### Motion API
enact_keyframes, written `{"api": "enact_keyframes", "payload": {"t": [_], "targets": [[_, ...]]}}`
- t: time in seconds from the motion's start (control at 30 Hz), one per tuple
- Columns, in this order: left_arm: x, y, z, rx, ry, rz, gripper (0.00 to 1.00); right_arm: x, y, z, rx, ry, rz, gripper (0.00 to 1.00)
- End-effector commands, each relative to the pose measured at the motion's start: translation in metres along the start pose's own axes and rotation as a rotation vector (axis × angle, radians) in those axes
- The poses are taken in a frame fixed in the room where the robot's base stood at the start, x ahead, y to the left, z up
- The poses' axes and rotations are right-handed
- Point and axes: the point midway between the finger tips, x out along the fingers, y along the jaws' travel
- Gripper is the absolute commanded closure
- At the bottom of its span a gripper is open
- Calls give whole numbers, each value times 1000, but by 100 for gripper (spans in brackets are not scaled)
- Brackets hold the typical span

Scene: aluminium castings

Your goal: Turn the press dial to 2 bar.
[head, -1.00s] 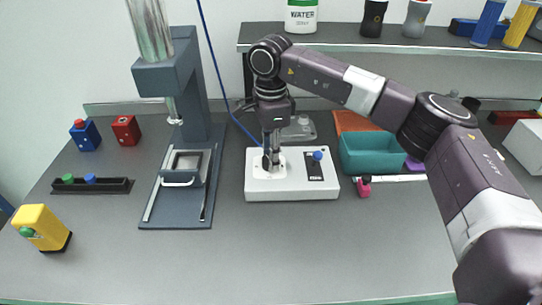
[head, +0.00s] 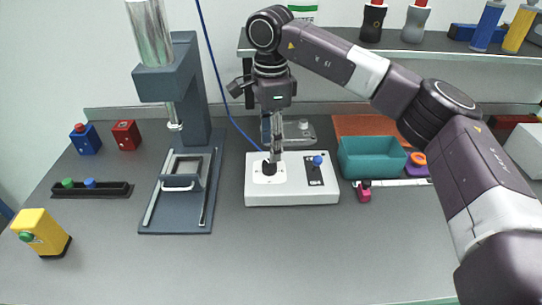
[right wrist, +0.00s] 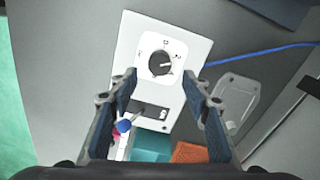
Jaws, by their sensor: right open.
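The press dial (head: 269,168) is a black knob on a white round-marked plate, on the left part of a white control box (head: 310,193). In the right wrist view the dial (right wrist: 161,63) shows between the fingers. Its pale pointer seems to face right; the scale labels are too small to read. My right gripper (head: 277,153) points down just above the dial, open and empty, apart from the knob as far as I can tell. The grey-blue press (head: 146,85) stands left of the box. My left gripper is not in view.
A blue-knobbed lever (head: 318,160) stands on the right of the box. A blue cable (head: 222,83) runs down to the box. A teal bin (head: 372,160), a pink item (head: 364,194) and a clear-lidded item (head: 298,132) are nearby. The front of the table is clear.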

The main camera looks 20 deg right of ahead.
Motion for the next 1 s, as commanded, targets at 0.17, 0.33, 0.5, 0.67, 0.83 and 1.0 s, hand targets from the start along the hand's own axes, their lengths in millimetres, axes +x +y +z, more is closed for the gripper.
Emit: {"api": "enact_keyframes", "payload": {"t": [0.17, 0.33, 0.5, 0.67, 0.83, 1.0], "targets": [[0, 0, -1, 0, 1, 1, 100, -36, -1, 0, 1, 0, -2, 56], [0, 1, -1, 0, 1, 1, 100, -56, 0, 0, 0, -1, 0, 56], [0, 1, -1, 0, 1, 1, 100, -61, 0, 0, 0, 0, 0, 56], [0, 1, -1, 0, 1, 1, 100, -61, 0, 0, 0, 0, 1, 56], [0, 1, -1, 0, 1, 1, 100, -61, 0, 0, 0, 0, 1, 56], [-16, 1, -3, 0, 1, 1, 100, -78, 0, 0, 0, 0, 0, 56]]}}
